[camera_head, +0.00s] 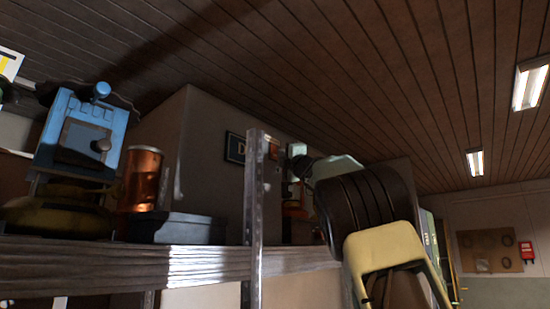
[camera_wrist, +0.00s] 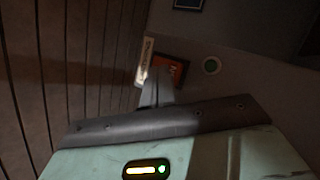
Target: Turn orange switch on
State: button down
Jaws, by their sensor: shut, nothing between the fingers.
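The orange switch (camera_head: 274,150) is on the upper part of a grey wall or cabinet side, right of a dark framed sign, partly behind a metal post. In the wrist view the orange switch (camera_wrist: 172,70) shows just beyond my fingers, next to a pale label plate (camera_wrist: 146,58). My gripper (camera_wrist: 157,90) is shut and empty, with its fingertips close to the switch and overlapping its near edge in the picture. I cannot tell whether they touch it. In the head view my gripper is small and partly lost among things near the wall.
A metal post (camera_head: 254,210) and shelf (camera_head: 190,264) stand before the wall. The shelf holds a blue device (camera_head: 80,135), an orange-brown canister (camera_head: 142,178) and a dark box (camera_head: 177,228). A round fitting (camera_wrist: 211,66) is beside the switch. Open room lies at right.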

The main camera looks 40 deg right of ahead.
jog(key=shift+w, duration=0.1)
jog(key=shift+w, duration=0.3)
jog(key=shift+w, duration=0.3)
dwell(0.8)
jog(key=shift+s+b, duration=0.3)
jog(key=shift+s, duration=0.45)
jog(key=shift+s+d+r+b, duration=0.1)
jog(key=shift+s+b, duration=0.1)
jog(key=shift+s, duration=0.6)
jog(key=shift+s+d+r+b, duration=0.1)
jog(key=shift+s+r+b, duration=0.05)
jog(key=shift+s, duration=0.7)
jog(key=shift+s+r+b, duration=0.1)
jog(key=shift+s+b, duration=0.1)
jog(key=shift+s, duration=0.6)
